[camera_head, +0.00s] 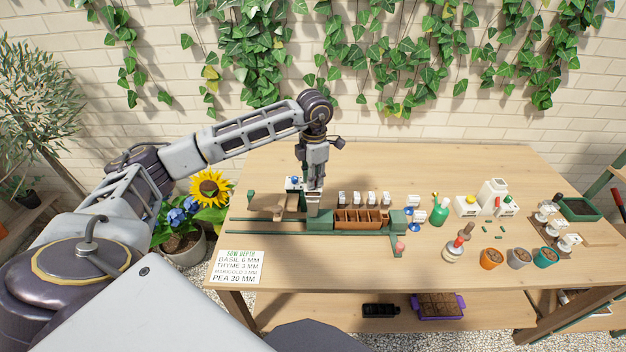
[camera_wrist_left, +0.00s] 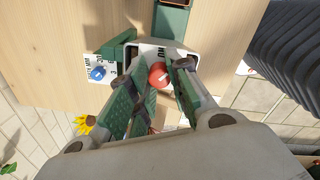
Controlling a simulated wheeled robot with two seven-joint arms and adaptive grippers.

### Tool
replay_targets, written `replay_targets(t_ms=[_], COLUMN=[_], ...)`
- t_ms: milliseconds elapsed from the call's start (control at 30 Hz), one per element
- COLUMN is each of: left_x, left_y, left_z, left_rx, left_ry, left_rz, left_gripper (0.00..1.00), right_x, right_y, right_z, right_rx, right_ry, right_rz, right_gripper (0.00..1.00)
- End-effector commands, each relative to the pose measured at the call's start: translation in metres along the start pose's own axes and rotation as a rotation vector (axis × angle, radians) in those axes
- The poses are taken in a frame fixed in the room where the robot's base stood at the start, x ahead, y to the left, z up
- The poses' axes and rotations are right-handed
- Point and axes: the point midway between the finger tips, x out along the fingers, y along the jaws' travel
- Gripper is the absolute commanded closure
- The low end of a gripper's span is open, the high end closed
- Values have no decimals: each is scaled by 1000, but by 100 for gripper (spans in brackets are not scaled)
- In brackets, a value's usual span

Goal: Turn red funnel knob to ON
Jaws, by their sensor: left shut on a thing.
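My left gripper (camera_head: 314,192) points down at the left end of the green planter rig (camera_head: 320,224) on the table. In the left wrist view the red funnel knob (camera_wrist_left: 158,75) sits between the fingertips of my left gripper (camera_wrist_left: 166,78), which are shut on it. The knob is on a white housing (camera_wrist_left: 150,50) with dark lettering too small to read. In the head view the knob is hidden behind the gripper. A blue knob (camera_wrist_left: 97,73) on a white labelled plate stands to its left. My right gripper is not in view.
A green bottle (camera_head: 439,211), several pots and white containers stand farther right. A seed-depth card (camera_head: 238,266) lies front left. The back of the table is clear.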

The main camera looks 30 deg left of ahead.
Motion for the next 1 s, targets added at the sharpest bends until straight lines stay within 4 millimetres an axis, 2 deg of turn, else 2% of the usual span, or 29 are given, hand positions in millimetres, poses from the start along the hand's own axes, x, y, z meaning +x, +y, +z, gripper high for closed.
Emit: replay_targets(t_ms=[600,1000], left_x=[-1,-1], left_y=[1,1], left_z=[1,1], left_rx=[-479,-661], left_ry=[11,16], left_rz=[1,1], left_gripper=[100,100], right_x=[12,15], right_y=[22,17], right_z=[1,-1], right_rx=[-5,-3], right_ry=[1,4], right_rz=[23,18], right_gripper=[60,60])
